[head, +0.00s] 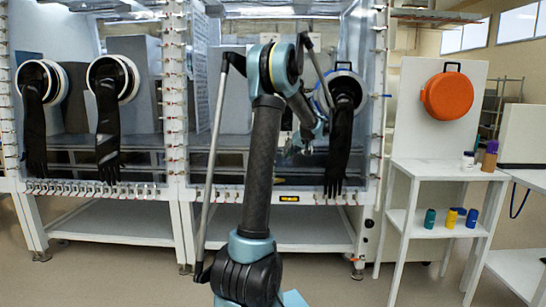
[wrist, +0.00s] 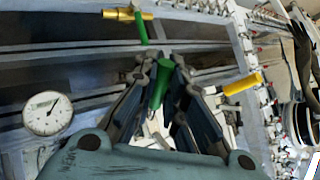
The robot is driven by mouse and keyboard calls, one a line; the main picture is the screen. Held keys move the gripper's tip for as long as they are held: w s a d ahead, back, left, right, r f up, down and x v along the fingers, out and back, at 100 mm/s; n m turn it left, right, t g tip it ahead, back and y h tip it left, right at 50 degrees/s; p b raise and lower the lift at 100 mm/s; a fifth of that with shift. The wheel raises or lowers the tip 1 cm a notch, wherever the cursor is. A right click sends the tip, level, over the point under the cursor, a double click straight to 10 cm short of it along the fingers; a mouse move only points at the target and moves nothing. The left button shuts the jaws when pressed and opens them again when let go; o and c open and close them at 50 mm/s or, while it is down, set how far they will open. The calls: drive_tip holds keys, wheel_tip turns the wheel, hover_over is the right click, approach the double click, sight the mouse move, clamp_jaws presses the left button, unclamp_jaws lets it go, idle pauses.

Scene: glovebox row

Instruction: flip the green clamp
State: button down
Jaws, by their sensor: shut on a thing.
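The green clamp (wrist: 161,83) shows in the wrist view as a green handle between the two fingers of my gripper (wrist: 162,66). My gripper is shut on this green handle. The fingers hide part of it, and its base is not clear. In the head view my gripper (head: 306,146) is at the glovebox front, just left of a hanging black glove. The clamp is too small or hidden to make out there.
The wrist view shows a brass valve with a green lever (wrist: 141,27), a yellow handle (wrist: 242,84) and a round dial gauge (wrist: 47,114) near my gripper. The black glove (head: 343,135) hangs close on the right. A white shelf (head: 440,170) stands further right.

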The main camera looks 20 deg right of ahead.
drive_tip(key=g, duration=0.1)
drive_tip(key=r+m+g, duration=0.1)
drive_tip(key=shift+s+r+g+y, duration=0.25)
drive_tip(key=shift+g+y, duration=0.15)
drive_tip(key=shift+s+r+m+g+y, duration=0.1)
drive_tip(key=shift+r+m+g+y, duration=0.3)
drive_tip(key=shift+g, duration=0.4)
drive_tip(key=shift+r, duration=0.2)
drive_tip(key=c, duration=1.6)
unclamp_jaws()
drive_tip(key=shift+c, duration=0.2)
drive_tip(key=shift+a, duration=0.1)
drive_tip(key=shift+g, duration=0.3)
